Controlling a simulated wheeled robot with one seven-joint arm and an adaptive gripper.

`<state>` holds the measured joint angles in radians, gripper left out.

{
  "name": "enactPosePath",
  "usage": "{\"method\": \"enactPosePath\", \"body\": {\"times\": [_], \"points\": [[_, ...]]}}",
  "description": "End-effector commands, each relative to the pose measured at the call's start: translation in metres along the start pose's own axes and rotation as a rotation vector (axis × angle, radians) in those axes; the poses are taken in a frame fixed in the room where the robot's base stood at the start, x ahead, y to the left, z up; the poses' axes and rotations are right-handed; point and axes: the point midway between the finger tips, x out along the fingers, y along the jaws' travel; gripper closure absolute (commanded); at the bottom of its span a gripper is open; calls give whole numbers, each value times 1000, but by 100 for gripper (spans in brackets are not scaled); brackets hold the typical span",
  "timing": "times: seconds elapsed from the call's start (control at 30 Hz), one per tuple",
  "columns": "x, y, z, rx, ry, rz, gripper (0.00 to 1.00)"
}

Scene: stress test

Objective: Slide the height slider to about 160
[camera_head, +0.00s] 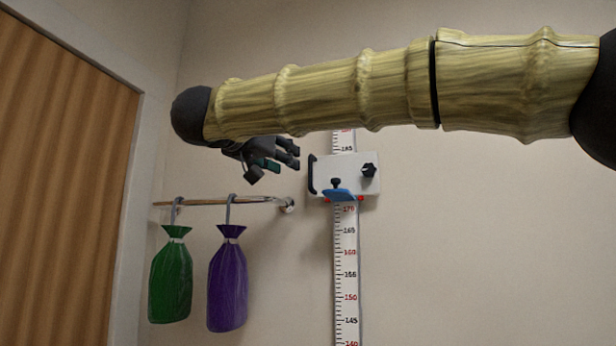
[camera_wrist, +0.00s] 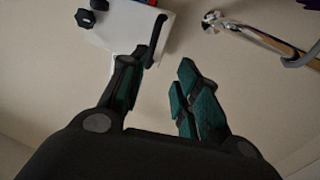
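The white height slider (camera_head: 345,174) sits on the vertical ruler (camera_head: 345,265) on the wall. It has a black handle on its left side, a black knob and a blue piece below. Red marks at its lower edge lie just above the 170 label. My gripper (camera_head: 297,155) is to the left of the slider and a little above its middle, apart from it in the head view. In the wrist view, my gripper (camera_wrist: 168,62) is open with nothing between its fingers. The slider (camera_wrist: 122,22) is at the upper left there, its black handle near the left finger.
A wall rail (camera_head: 235,201) below my gripper holds a green bag (camera_head: 171,280) and a purple bag (camera_head: 228,285). The rail (camera_wrist: 250,32) also shows at upper right in the wrist view. A wooden door (camera_head: 60,180) is at left. The wall right of the ruler is clear.

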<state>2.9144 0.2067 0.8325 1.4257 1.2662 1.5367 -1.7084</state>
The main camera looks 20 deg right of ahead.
Motion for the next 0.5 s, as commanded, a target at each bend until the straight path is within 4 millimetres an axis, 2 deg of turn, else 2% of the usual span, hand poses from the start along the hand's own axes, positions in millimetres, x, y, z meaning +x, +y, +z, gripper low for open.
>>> {"method": "enactPosePath", "body": {"times": [0.2,0.5], "points": [[35,11,-1,0,-3,20,68],[86,14,0,0,-3,24,68]]}}
